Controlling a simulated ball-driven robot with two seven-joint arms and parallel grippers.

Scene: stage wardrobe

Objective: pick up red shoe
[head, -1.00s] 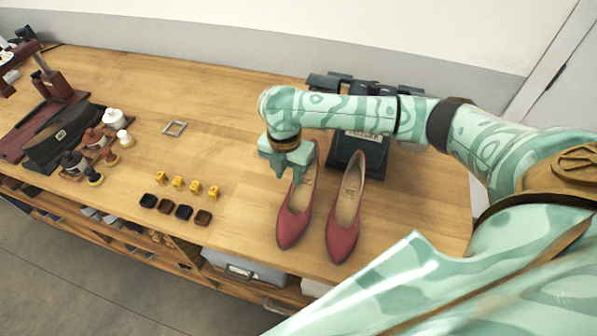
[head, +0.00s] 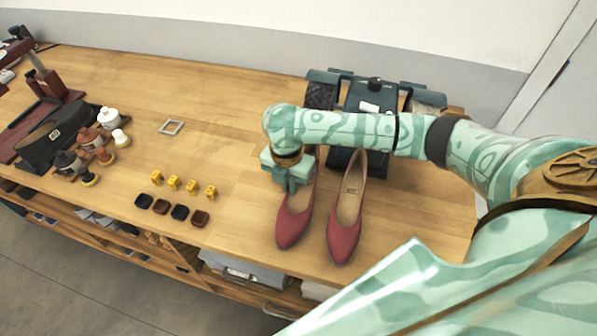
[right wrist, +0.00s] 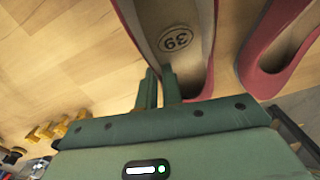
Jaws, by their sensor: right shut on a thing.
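Two red shoes stand side by side on the wooden bench, toes toward the front edge. The left red shoe (head: 293,226) is partly hidden by my right gripper (head: 291,186). The right red shoe (head: 345,225) stands free beside it. In the right wrist view, my right gripper (right wrist: 159,78) is shut on the side wall of the nearer red shoe (right wrist: 206,50), whose insole shows the number 39. The other red shoe (right wrist: 262,80) is at the right of that view, apart from the gripper. My left gripper is not in view.
Several yellow pieces (head: 174,182) and several small dark trays (head: 180,212) lie left of the shoes. A dark green device (head: 370,95) stands behind them.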

